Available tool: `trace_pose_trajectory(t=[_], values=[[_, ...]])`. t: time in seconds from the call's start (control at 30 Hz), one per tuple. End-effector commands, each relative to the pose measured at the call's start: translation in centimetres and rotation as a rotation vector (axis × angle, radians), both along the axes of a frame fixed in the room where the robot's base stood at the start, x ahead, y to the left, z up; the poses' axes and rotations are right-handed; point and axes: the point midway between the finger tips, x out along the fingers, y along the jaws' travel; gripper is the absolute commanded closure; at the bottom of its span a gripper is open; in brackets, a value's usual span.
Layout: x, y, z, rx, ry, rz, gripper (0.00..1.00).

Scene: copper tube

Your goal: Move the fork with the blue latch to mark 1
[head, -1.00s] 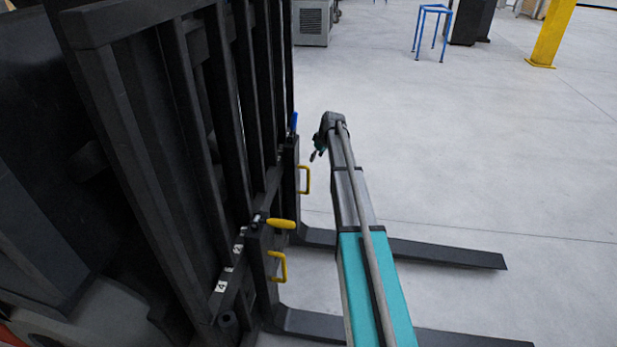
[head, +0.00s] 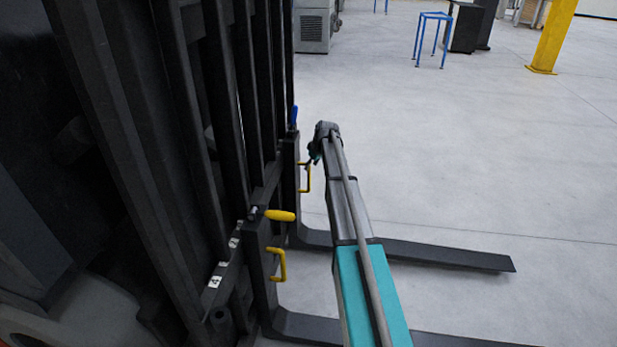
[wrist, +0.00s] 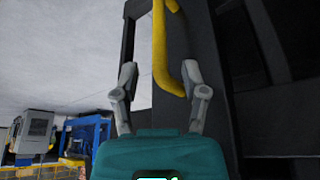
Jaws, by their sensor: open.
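The far fork (head: 450,254) has an upright blue latch (head: 294,116) at the top of its shank and a yellow handle (head: 308,178) on its side. My gripper (head: 313,153) is beside that shank, close to the handle; its fingers are small and partly hidden in the head view. In the wrist view my gripper (wrist: 165,82) is open, with a yellow handle (wrist: 160,45) between or just beyond its fingers. Contact cannot be told. White number marks (head: 214,282) run along the carriage bar; the nearest reads 4. Mark 1 cannot be made out.
The near fork has a yellow latch (head: 280,215) lying flat and its own yellow handle (head: 281,265). The dark mast (head: 235,100) rises on the left. Open floor lies to the right, with a blue stand (head: 432,38) and yellow post (head: 553,38) far back.

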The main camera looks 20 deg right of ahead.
Motion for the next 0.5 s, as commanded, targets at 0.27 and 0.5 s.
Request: trace_pose_trajectory(t=[0.27, 0.5], values=[[0.9, 0.3, -2.5, 0.0, 0.0, -0.001, 0.43], [1.4, 0.4, -3.8, 0.0, 0.0, -0.001, 0.43]])
